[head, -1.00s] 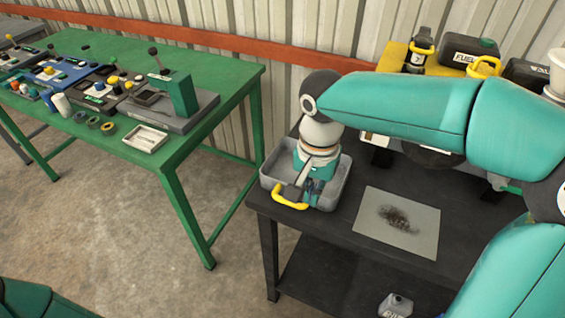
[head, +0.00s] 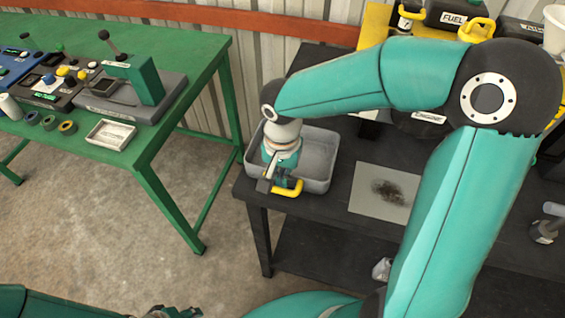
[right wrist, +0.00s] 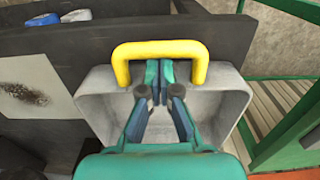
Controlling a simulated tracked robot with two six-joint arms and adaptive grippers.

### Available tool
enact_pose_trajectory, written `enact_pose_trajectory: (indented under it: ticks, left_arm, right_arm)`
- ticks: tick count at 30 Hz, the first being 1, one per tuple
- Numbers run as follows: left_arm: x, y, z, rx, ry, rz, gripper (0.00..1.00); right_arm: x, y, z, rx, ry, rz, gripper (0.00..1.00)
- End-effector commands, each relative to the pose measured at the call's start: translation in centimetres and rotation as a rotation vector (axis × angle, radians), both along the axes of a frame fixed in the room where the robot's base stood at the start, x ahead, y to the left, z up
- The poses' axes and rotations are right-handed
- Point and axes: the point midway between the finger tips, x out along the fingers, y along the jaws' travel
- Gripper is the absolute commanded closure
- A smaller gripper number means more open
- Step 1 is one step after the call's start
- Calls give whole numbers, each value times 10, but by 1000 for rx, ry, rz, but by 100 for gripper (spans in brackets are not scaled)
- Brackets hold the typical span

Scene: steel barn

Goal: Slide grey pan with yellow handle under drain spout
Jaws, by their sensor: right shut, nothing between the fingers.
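The grey pan (head: 318,152) sits at the left end of the black bench, its yellow handle (head: 289,188) at the near side. It also shows in the right wrist view (right wrist: 228,92), with the handle (right wrist: 160,49) across the top. My right gripper (head: 266,184) points down at the handle side of the pan. In the wrist view its fingers (right wrist: 160,75) are shut and empty, with tips close to the handle bar; I cannot tell whether they touch it. My left arm shows at the bottom left, its gripper barely visible. I cannot make out a drain spout.
A pale mat (head: 382,190) with a dark stain lies on the bench (head: 340,222), right of the pan. A yellow stand with a fuel can (head: 447,15) is behind. A green table (head: 190,62) with tools stands left, across a floor gap. My right arm hides part of the bench.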

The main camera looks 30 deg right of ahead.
Motion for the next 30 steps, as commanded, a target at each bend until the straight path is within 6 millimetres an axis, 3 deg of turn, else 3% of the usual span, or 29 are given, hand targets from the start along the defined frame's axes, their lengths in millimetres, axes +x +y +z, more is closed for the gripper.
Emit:
enact_pose_trajectory:
  ticks: [5,17,20,30]
  left_arm:
    - [0,0,0,0,0,0,60]
    - [0,0,0,0,0,0,60]
    - [0,0,-1,0,0,0,60]
    - [0,0,3,0,0,0,60]
  right_arm:
    - [0,1,-10,1,1,1,100]
    - [4,-2,-11,1,-1,3,100]
    - [15,-14,-11,1,-1,0,100]
    - [72,-90,-10,0,0,-3,100]
